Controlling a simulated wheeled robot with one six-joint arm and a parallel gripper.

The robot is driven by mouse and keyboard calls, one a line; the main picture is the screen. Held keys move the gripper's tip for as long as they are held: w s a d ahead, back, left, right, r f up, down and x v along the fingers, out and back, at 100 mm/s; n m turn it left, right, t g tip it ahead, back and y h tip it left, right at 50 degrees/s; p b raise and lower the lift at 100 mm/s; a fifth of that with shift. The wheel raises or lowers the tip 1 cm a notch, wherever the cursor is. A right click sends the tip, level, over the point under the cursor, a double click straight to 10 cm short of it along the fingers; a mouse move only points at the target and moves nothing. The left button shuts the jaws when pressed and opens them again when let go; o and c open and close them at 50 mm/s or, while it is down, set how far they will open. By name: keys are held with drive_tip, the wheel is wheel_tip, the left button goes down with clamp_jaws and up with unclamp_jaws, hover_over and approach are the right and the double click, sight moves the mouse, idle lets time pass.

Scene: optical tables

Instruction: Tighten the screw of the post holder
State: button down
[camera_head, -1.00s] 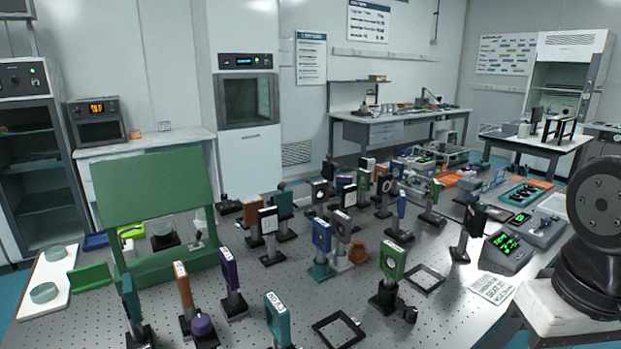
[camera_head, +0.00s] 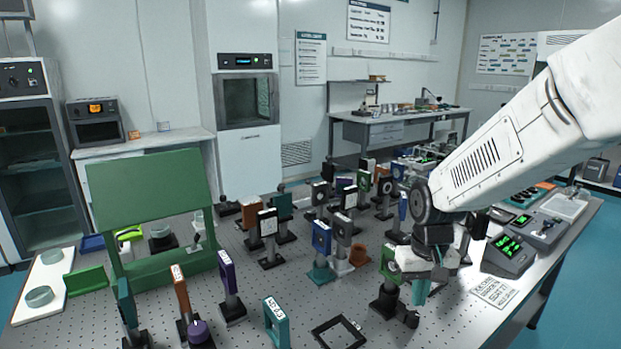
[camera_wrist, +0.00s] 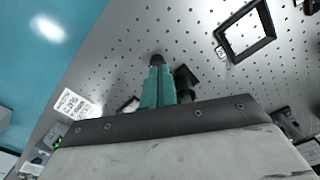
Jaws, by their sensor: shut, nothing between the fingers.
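A green-framed optic mount (camera_head: 388,262) stands on a black post holder (camera_head: 384,300) at the front right of the optical table. The holder's dark screw knob (camera_head: 411,318) sticks out low on its right side. My gripper (camera_head: 420,300) points down just above the knob, with its teal fingers together and empty. It hides part of the mount's right side. In the wrist view my gripper (camera_wrist: 157,68) shows closed fingers, with a dark round knob (camera_wrist: 156,59) right at their tips. I cannot tell whether they touch.
An empty black square frame (camera_head: 338,333) lies left of the holder, and it also shows in the wrist view (camera_wrist: 246,33). A printed card (camera_head: 494,290) lies to the right. Several mounts crowd the table behind; the table's right edge is near.

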drive_tip(key=shift+f, duration=3.3)
drive_tip(key=shift+w+d, duration=0.1)
drive_tip(key=shift+w, duration=0.05)
drive_tip(key=shift+d, duration=0.9)
drive_tip(key=shift+w+d, duration=0.1)
drive_tip(key=shift+w, duration=0.05)
drive_tip(key=shift+s+d, duration=0.15)
drive_tip(key=shift+s, duration=0.2)
wheel_tip(320, 180, up, 6)
